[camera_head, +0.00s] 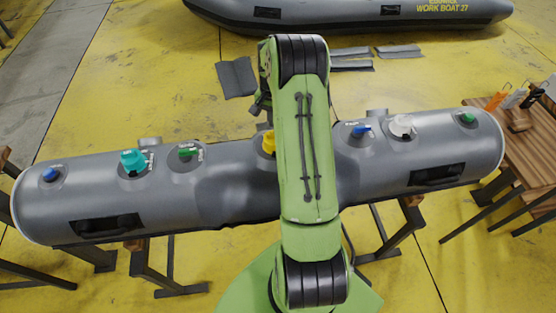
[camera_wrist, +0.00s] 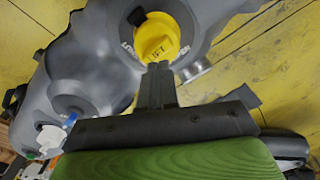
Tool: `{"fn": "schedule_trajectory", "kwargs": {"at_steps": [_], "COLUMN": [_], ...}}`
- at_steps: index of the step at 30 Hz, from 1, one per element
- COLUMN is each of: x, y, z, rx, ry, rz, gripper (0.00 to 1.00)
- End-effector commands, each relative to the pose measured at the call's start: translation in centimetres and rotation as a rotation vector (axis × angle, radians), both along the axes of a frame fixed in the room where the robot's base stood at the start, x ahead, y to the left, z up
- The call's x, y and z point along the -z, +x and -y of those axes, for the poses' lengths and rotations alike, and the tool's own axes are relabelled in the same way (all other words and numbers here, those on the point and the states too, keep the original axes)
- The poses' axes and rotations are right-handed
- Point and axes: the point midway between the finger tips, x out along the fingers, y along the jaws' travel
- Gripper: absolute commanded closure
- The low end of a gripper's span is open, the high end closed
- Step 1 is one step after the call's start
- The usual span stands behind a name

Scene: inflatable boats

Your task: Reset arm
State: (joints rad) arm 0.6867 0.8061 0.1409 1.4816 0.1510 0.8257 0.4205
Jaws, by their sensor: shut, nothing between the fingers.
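My green arm (camera_head: 305,150) rises in the middle of the head view and crosses in front of the grey inflatable tube (camera_head: 225,190). My gripper is mostly hidden behind the arm there. In the wrist view my gripper (camera_wrist: 158,72) is shut and empty, its dark fingers together. Their tips appear just at or in front of the yellow valve cap (camera_wrist: 157,38) on the tube; I cannot tell whether they touch it. The yellow cap (camera_head: 268,143) shows partly beside my arm in the head view.
The tube rests on dark stands (camera_head: 165,265) and carries a teal valve (camera_head: 132,161), green and blue caps and a white valve (camera_head: 401,125). A wooden table (camera_head: 525,155) with small tools stands at right. A grey boat (camera_head: 340,14) lies behind. Yellow floor between is mostly clear.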

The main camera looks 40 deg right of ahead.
Motion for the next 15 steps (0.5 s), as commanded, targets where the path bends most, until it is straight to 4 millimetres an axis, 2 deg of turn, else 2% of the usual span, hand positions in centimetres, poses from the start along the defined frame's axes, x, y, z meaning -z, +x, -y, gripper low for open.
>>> {"fn": "schedule_trajectory", "kwargs": {"at_steps": [1,7,15], "x": [-0.9,-2.9,-2.6], "y": [-0.2,-0.4,-0.5], "z": [-0.2,-0.3,-0.4], "rx": [0.0,0.0,0.0], "ry": [0.006,0.011,0.015], "rz": [-0.01,-0.016,-0.02], "gripper": [1.0,1.0,1.0]}}
